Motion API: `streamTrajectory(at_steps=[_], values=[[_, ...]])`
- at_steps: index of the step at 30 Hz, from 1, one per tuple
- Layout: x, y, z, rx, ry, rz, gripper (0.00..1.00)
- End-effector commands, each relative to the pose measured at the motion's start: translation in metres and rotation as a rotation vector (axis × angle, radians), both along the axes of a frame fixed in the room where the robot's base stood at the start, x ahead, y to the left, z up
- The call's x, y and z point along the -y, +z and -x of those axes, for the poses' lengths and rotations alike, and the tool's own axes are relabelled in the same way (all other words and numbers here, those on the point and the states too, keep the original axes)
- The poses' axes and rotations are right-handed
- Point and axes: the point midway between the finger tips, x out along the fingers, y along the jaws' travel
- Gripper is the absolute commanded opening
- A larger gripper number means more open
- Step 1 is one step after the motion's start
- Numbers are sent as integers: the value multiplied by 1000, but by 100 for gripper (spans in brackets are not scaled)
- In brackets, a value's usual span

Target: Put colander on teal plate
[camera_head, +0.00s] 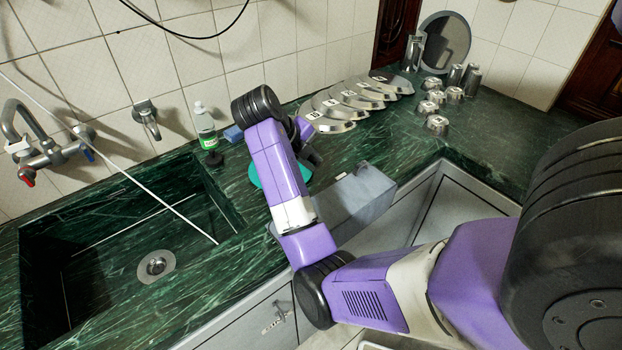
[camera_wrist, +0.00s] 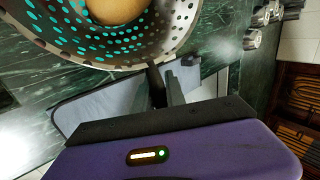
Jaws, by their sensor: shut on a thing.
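The colander (camera_wrist: 162,52) is a metal bowl with many holes, at the top of the wrist view. A round tan thing (camera_wrist: 115,8) lies inside it. My gripper (camera_wrist: 163,84) is shut on the colander's near rim. Teal shows through the holes, so the teal plate lies under the colander; I cannot tell whether they touch. In the head view, the edge of the teal plate (camera_head: 254,178) shows on the counter beside my arm. My gripper (camera_head: 310,157) is partly hidden there, and the colander is hidden behind my arm.
A grey boxy object (camera_head: 360,195) sits at the counter's front edge, close to my arm. A sink (camera_head: 110,255) is at left. A green bottle (camera_head: 205,125) and blue sponge (camera_head: 233,134) stand behind. Metal plates (camera_head: 345,100) and several cups (camera_head: 437,125) are at back right.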

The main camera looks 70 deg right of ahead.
Motion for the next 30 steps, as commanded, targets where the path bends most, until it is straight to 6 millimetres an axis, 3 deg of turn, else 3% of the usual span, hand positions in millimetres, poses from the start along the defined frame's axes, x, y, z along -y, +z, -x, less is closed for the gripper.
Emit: streamTrajectory(at_steps=[10,18,24,25,27,30], values=[[0,-26,-1,2,1,2,0],[0,-60,0,2,1,2,0],[0,-61,-1,4,1,2,0],[0,-62,0,2,1,0,22],[0,-62,0,2,1,0,35],[0,-62,0,1,1,1,37]])
